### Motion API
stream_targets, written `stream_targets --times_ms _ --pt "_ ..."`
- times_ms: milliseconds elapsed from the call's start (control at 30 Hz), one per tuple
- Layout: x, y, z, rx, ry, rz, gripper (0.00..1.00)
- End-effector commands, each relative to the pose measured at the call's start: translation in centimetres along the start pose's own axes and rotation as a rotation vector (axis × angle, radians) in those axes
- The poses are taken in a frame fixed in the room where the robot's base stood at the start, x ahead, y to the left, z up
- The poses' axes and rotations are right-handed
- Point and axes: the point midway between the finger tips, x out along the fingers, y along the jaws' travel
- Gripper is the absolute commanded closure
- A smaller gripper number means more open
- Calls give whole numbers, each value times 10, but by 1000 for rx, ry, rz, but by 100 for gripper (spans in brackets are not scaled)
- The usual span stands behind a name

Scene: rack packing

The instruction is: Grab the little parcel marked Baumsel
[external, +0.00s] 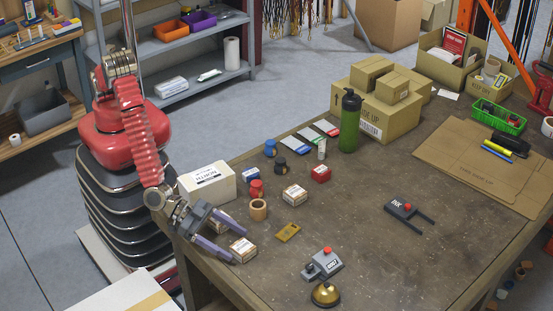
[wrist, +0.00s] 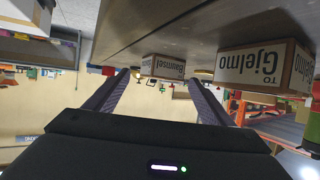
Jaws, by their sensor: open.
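The small parcel marked Baumsel (wrist: 162,66) shows upside down in the wrist view, just beyond and between my fingertips. In the external view, the small white-and-brown parcel (external: 243,250) in front of my fingertips appears to be this one; its label is too small to read there. My gripper (external: 234,246) is open and empty, low at the table's near left edge. Its two fingers (wrist: 159,78) point at the parcel with a gap before it. Whether they touch the table cannot be told.
A parcel marked Gjelmo (wrist: 250,68) stands close beside my fingers, at right in the wrist view. The table's middle is mostly clear.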

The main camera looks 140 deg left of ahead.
Motion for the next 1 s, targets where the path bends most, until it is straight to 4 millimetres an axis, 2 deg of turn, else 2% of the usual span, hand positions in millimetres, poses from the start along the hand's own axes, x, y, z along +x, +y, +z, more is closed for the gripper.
stream_targets --times_ms 300,400,1000 --pt "37 0 5 0 -1 -2 24" --pt "44 0 4 0 0 -1 24" --pt "46 0 4 0 0 0 25"
